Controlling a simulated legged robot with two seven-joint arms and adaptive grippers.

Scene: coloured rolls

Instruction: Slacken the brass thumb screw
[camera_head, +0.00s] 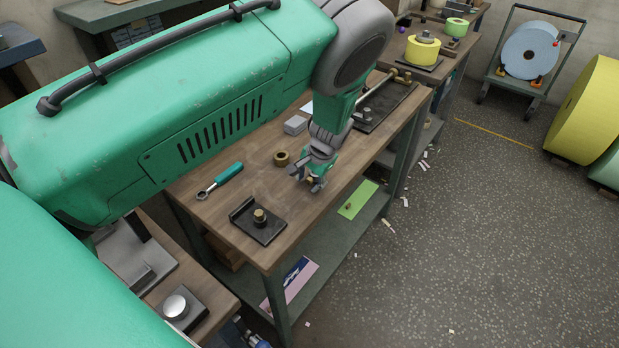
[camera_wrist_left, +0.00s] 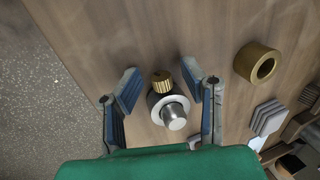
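A knurled brass thumb screw (camera_wrist_left: 162,81) sits against a pale collar (camera_wrist_left: 170,108) with a silver cylindrical end, seen in the left wrist view. My left gripper (camera_wrist_left: 171,80) is open, with one blue-grey finger on each side of the screw and visible gaps between. In the head view my left gripper (camera_head: 312,182) is low over the wooden table (camera_head: 215,222), and its body mostly hides the screw. My right gripper is in neither view.
A black plate (camera_head: 271,232) with a brass knob, a green-handled wrench (camera_head: 228,174), a brass ring (camera_head: 282,158) and a grey block (camera_head: 295,124) are on the table. A rod fixture (camera_head: 375,110) stands behind. The table's right edge is close to my left gripper.

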